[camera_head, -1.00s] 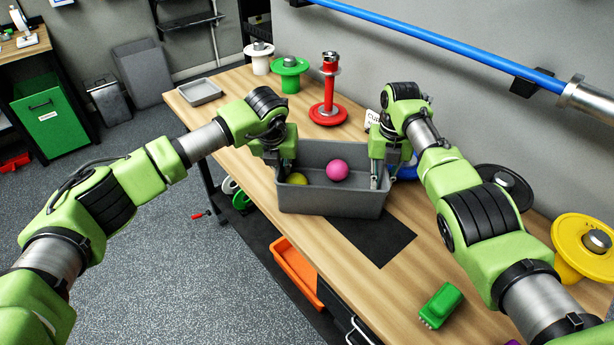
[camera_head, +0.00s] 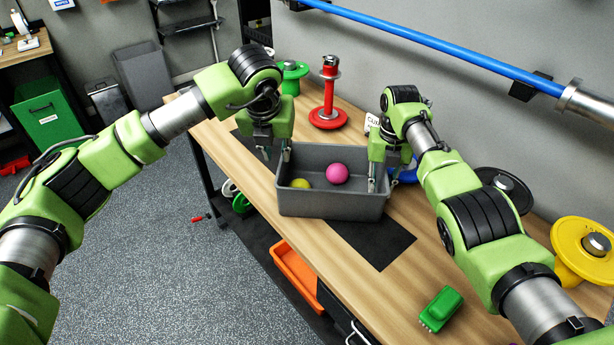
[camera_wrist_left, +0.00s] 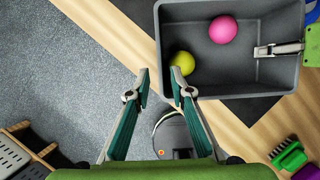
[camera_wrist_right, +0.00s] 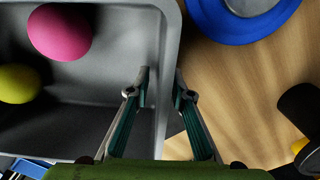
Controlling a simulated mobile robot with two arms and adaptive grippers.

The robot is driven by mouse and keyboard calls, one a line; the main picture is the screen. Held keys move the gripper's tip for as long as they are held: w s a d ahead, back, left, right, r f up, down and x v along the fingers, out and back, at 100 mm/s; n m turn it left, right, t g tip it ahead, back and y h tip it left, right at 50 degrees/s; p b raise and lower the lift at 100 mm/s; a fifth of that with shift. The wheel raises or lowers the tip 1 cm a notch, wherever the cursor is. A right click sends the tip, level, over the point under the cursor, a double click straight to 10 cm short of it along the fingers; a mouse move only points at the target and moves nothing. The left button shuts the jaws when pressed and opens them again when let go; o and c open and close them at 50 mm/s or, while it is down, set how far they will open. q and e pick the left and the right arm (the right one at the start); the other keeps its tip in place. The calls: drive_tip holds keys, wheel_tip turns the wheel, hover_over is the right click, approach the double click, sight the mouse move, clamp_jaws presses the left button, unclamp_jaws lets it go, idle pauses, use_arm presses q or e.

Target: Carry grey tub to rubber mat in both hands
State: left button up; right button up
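The grey tub (camera_head: 330,204) stands on the wooden table with a pink ball (camera_head: 337,172) and a yellow ball (camera_head: 300,183) inside. The dark rubber mat (camera_head: 375,243) shows in front of the tub; another dark patch shows behind its left end, and the tub hides what lies between. My left gripper (camera_head: 268,155) is open and empty, above and just outside the tub's left end. In the left wrist view its fingers (camera_wrist_left: 160,80) are apart near a tub corner. My right gripper (camera_wrist_right: 162,72) has its fingers apart on either side of the tub's right wall.
A red spindle (camera_head: 329,95) and a green spool (camera_head: 291,75) stand at the back. A blue disc (camera_wrist_right: 240,18) lies close to the tub's right end. A green brush (camera_head: 441,308) and a yellow spool (camera_head: 582,248) are at the right. An orange bin (camera_head: 296,275) sits below the table.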

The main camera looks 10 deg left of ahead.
wheel_tip(320, 180, up, 12)
idle(0.6)
idle(0.4)
